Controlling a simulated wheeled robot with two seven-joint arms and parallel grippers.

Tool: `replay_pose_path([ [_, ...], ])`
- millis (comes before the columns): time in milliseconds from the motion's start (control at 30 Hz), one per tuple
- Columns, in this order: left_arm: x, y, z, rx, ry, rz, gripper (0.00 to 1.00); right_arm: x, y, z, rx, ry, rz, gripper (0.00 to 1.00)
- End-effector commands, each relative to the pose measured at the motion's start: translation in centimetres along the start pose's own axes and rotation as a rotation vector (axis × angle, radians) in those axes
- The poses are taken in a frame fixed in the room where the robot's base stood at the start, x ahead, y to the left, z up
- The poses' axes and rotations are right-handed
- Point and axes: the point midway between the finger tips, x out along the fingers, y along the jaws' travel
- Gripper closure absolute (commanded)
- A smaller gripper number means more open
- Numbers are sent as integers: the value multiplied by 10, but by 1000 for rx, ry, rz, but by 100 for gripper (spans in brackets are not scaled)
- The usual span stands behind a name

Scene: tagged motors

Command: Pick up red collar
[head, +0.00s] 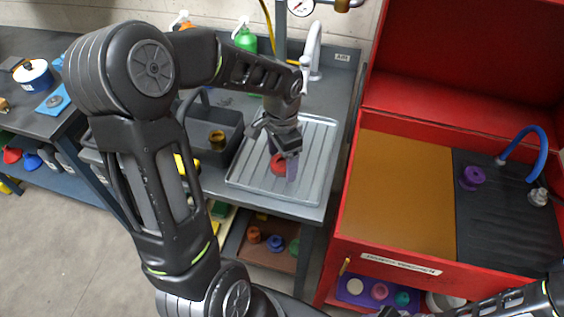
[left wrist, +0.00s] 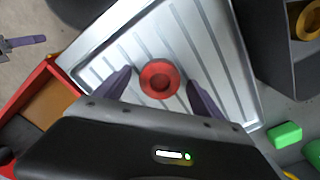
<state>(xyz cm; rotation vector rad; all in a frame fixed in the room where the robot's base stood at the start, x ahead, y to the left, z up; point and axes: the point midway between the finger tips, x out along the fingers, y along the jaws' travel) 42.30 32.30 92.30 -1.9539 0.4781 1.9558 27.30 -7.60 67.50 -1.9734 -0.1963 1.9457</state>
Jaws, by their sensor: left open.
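The red collar (head: 278,164) sits on the grey ribbed drainboard (head: 319,131) in the head view, partly hidden by my left gripper (head: 285,162). In the left wrist view the red collar (left wrist: 160,79) is a round red ring with a darker centre. My left gripper (left wrist: 155,92) is open there, with one purple finger on each side of the collar and a gap to both. Nothing is held in it. I cannot tell the exact height of the fingers above the board. My right arm shows at the lower right of the head view, but its gripper fingers are not clear there.
A dark bin (head: 203,127) with a brass-coloured part (head: 217,139) stands left of the drainboard. A tap (head: 314,50) and bottles stand behind. A red cabinet (head: 395,115) with a purple part (head: 472,177) is at the right. A green block (left wrist: 285,134) shows in the left wrist view.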

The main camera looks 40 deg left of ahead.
Motion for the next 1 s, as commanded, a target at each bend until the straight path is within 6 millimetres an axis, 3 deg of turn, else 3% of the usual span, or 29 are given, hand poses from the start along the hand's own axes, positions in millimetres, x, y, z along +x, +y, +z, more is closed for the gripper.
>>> replay_pose_path([
  [600,2,0,0,0,1,-1,21,0,0,0,0,0,0,64],
  [1000,2,0,0,0,1,-1,53,0,0,0,0,0,0,64],
])
